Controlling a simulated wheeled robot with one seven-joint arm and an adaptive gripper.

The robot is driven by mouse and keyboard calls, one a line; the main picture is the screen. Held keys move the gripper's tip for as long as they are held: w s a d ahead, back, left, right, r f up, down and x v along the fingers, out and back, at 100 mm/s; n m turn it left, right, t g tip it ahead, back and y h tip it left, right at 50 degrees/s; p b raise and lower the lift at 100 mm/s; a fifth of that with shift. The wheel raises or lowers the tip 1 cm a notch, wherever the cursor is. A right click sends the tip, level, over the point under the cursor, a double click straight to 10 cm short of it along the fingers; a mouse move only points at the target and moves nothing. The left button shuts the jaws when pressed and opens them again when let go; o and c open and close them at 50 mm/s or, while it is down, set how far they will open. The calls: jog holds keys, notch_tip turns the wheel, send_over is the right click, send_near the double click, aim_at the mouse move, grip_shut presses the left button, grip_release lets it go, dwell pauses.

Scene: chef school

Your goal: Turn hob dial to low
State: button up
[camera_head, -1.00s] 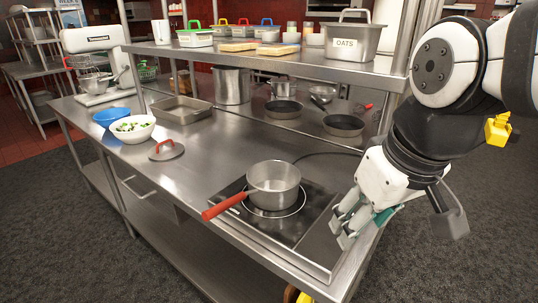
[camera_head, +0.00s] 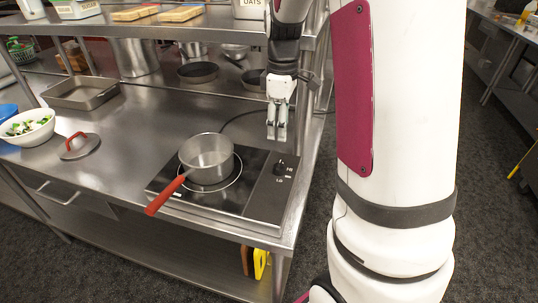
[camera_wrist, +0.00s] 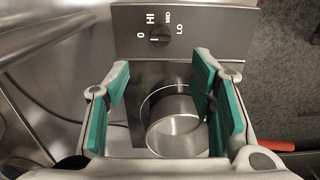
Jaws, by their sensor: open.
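The hob dial (camera_head: 280,168) is a small black knob on the dark panel at the right end of the hob (camera_head: 255,205). In the wrist view the dial (camera_wrist: 160,36) shows near the top, with 0, HI, a middle label and LO around it. A pale mark on the knob appears to face the 0 side. My gripper (camera_head: 277,136) hangs over the worktop just behind the dial, pointing down, apart from it. In the wrist view my gripper (camera_wrist: 161,75) has its teal-padded fingers spread with nothing held between them.
A saucepan (camera_head: 207,153) with a red handle (camera_head: 165,195) sits on the hob's ring, left of the dial. A lid (camera_head: 80,148) and a tray (camera_head: 82,95) lie farther left. A metal shelf (camera_head: 200,28) overhangs the back. Bare worktop lies left of the hob.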

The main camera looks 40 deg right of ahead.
aim_at(279, 164)
notch_tip(279, 164, down, 13)
jog(key=shift+f+p, duration=0.1)
jog(key=shift+p, duration=0.3)
jog(key=c, duration=1.2)
